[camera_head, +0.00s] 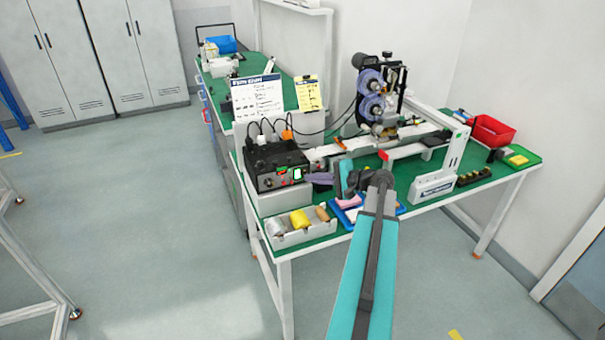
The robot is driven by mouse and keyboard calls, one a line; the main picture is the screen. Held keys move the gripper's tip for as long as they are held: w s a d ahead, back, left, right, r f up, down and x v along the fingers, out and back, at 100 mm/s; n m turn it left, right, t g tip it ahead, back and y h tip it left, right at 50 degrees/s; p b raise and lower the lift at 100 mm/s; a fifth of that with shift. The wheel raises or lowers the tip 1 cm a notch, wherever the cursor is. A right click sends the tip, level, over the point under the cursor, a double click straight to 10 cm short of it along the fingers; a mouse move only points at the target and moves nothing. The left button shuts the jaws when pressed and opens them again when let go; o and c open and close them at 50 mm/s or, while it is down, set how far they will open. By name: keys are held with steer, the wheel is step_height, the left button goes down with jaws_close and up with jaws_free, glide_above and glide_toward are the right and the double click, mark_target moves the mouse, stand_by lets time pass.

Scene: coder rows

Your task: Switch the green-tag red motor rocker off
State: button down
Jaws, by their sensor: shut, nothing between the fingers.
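The black control box (262,160) stands at the near left corner of the green-topped bench. Its front panel carries small red and green marks and a bright green lit part (297,173). The red rocker with the green tag is too small to make out clearly, and I cannot tell its position. My arm reaches up from the bottom and bends left at the wrist. My gripper (319,179) appears shut and empty, just right of the box's front panel. I cannot tell whether it touches the panel.
A grey tray (302,238) with yellow and tan items sits in front of the box. A blue tray (345,218) lies partly behind my arm. A machine with purple reels (371,93) stands behind. A red bin (492,131) is at right. Cables rise behind the box.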

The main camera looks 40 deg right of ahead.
steer(key=shift+s, duration=0.15)
steer(key=shift+s+a+f+b, duration=0.2)
steer(key=shift+s+a, duration=0.1)
steer(key=shift+s, duration=0.45)
steer(key=shift+s+a+f+b, duration=0.1)
steer(key=shift+s+a+b, duration=0.2)
steer(key=shift+s, duration=0.4)
steer(key=shift+s+a+f+b, duration=0.1)
steer(key=shift+s+a, duration=0.25)
steer(key=shift+s, duration=0.4)
